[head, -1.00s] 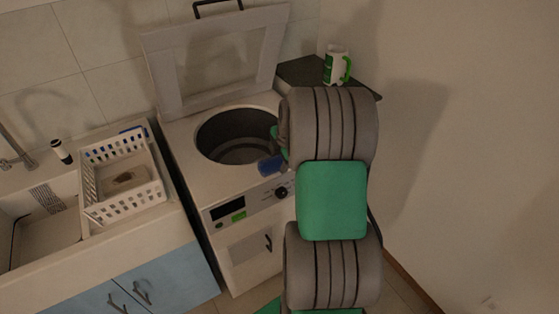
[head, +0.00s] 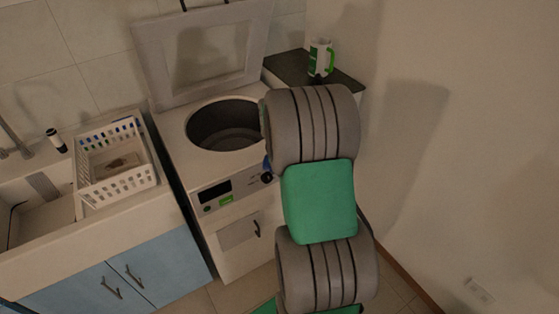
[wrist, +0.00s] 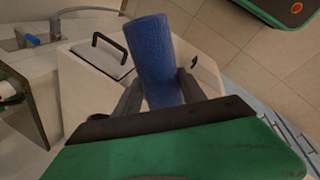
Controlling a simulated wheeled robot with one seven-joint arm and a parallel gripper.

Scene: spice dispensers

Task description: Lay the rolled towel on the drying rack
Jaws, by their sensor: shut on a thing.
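The rolled towel (wrist: 152,60) is a blue textured roll in the wrist view. My gripper (wrist: 160,88) is shut on it, with a dark finger on each side, and the roll sticks out past the fingertips. A white slotted basket (head: 119,182) stands on the counter by the sink, with a brownish item inside. I cannot tell whether it is the drying rack; no other rack is clear.
A white top-loading washer (head: 178,158) has its lid (head: 158,65) raised and its drum open. A green and white mug (head: 320,58) stands on a dark corner shelf (head: 345,80). The sink (head: 40,225) is at the left, blue cabinets (head: 75,285) below. The wall closes the right.

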